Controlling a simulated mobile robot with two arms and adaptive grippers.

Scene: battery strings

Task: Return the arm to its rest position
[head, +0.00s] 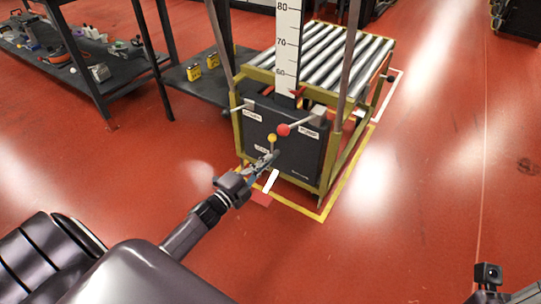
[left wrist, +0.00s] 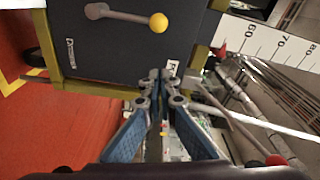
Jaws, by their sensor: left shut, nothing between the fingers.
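My left gripper (head: 268,160) is shut and empty, reaching out from the lower left in front of a dark panel (head: 295,150) on an olive frame. In the left wrist view its closed fingertips (left wrist: 160,78) overlap the edge of the panel (left wrist: 120,40); I cannot tell whether they touch it. A yellow-knobbed lever (head: 272,139) is just above the gripper, and it also shows in the left wrist view (left wrist: 158,22). A red-knobbed lever (head: 283,130) is to its right. My right gripper does not show clearly.
A roller conveyor (head: 330,58) stands behind the panel, with a white ruler scale (head: 288,45) upright before it. Dark shelves (head: 110,62) with tools are at the upper left. Yellow tape (head: 322,216) marks the floor. Open red floor (head: 420,170) lies to the right.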

